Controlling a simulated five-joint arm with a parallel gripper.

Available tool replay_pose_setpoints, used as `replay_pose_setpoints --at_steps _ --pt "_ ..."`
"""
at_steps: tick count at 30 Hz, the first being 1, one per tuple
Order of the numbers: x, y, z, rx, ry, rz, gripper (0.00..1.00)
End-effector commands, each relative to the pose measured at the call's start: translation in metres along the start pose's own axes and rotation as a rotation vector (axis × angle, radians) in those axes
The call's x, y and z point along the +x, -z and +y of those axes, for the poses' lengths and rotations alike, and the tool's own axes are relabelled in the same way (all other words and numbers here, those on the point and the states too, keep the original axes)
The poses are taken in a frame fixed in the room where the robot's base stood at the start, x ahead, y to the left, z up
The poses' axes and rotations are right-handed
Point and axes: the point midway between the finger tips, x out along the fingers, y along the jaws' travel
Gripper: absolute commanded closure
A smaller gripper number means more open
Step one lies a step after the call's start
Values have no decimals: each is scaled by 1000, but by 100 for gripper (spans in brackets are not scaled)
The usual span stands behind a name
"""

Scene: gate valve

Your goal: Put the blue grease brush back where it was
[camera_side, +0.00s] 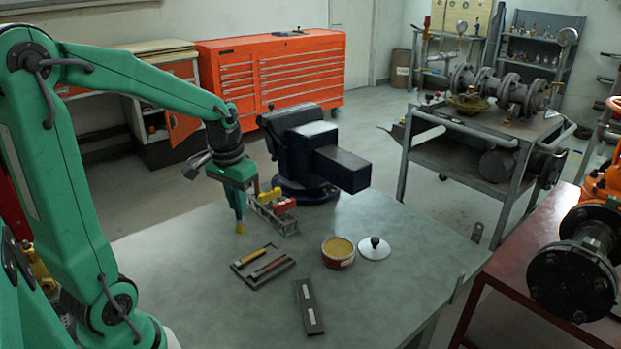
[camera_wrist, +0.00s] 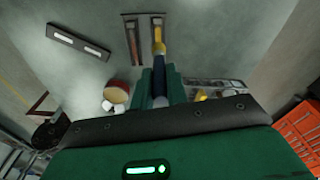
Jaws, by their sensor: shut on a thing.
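My gripper (camera_side: 239,203) is shut on the blue grease brush (camera_side: 240,228), which hangs upright, bristles down, above the table. In the wrist view the brush (camera_wrist: 159,62) shows its blue handle between my green fingers (camera_wrist: 159,82) and a yellow end pointing away from me. A metal rack (camera_side: 285,226) stands on the table just right of my gripper, with a yellow-handled (camera_side: 270,195) and a red-handled tool (camera_side: 284,205) in it. The rack also shows in the wrist view (camera_wrist: 226,83). Whether it has an empty slot is too small to tell.
A shallow dark tray (camera_side: 285,268) with long strips lies in front of the brush. A red grease tin (camera_side: 338,258) stands open beside its pale lid (camera_side: 374,249). A dark labelled bar (camera_side: 309,312) lies nearer. A blue vise (camera_side: 305,150) stands behind the rack. The table's right side is clear.

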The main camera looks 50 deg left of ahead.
Motion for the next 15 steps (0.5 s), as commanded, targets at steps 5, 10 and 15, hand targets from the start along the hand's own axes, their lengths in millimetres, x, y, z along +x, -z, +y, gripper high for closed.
replay_pose_setpoints --at_steps 5,10,15 --pt "-23 3 0 0 1 6 100" --pt "-42 5 0 0 0 4 100" --pt "-50 15 -5 -13 1 0 100"
